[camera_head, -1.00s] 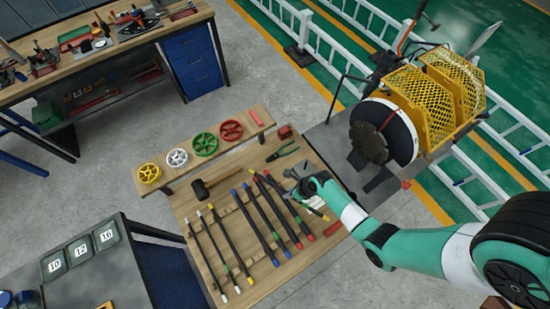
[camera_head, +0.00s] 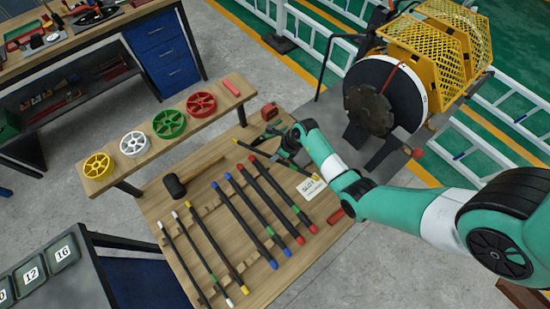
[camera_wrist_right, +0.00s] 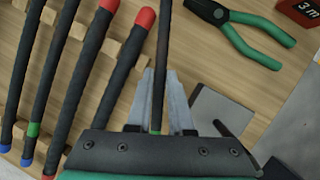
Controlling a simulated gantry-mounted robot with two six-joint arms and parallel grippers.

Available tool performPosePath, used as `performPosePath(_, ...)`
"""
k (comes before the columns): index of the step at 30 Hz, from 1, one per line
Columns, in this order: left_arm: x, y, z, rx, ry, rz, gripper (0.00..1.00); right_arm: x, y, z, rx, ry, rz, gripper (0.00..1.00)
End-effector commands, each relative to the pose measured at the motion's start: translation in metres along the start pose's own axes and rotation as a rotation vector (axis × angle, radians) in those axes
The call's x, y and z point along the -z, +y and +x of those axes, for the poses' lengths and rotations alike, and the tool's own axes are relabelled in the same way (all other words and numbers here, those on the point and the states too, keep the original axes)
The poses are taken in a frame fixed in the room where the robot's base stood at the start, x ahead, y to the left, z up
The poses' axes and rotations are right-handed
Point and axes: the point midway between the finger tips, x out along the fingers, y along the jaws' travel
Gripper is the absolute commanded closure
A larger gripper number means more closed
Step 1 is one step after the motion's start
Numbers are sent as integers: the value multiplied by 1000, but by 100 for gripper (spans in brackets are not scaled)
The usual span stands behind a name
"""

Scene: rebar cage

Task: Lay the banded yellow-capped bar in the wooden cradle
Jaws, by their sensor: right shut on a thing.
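My right gripper (camera_head: 287,150) is shut on a dark bar with a yellow cap (camera_head: 236,141). The bar slants over the far right part of the work table (camera_head: 170,194), beyond the red-capped bars. In the right wrist view the bar (camera_wrist_right: 159,60) stands between the fingers, with a green band (camera_wrist_right: 155,131) close to them. The wooden cradle (camera_head: 205,201) is notched pale strips under a row of bars. Another yellow-capped bar (camera_head: 208,235) lies in the row. The gripper hides part of the held bar. My left gripper is out of view.
White-capped, blue-capped (camera_head: 245,208) and red-capped bars (camera_head: 278,197) lie side by side. Coloured wheels (camera_head: 168,123) stand on a raised shelf.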

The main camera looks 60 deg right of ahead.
Motion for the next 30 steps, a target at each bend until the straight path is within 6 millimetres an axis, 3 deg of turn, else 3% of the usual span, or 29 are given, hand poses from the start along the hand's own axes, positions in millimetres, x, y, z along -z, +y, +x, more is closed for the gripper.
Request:
performPosePath(6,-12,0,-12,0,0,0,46,10,-7,30,1,-1,1,100)
performPosePath(18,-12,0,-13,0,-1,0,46,11,-8,35,2,-3,0,100)
performPosePath(19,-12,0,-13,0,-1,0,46,12,-7,35,1,0,0,77)
performPosePath(21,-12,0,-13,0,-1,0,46,12,-7,35,1,0,0,68)
performPosePath(30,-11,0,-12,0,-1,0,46,11,-7,33,1,0,0,68)
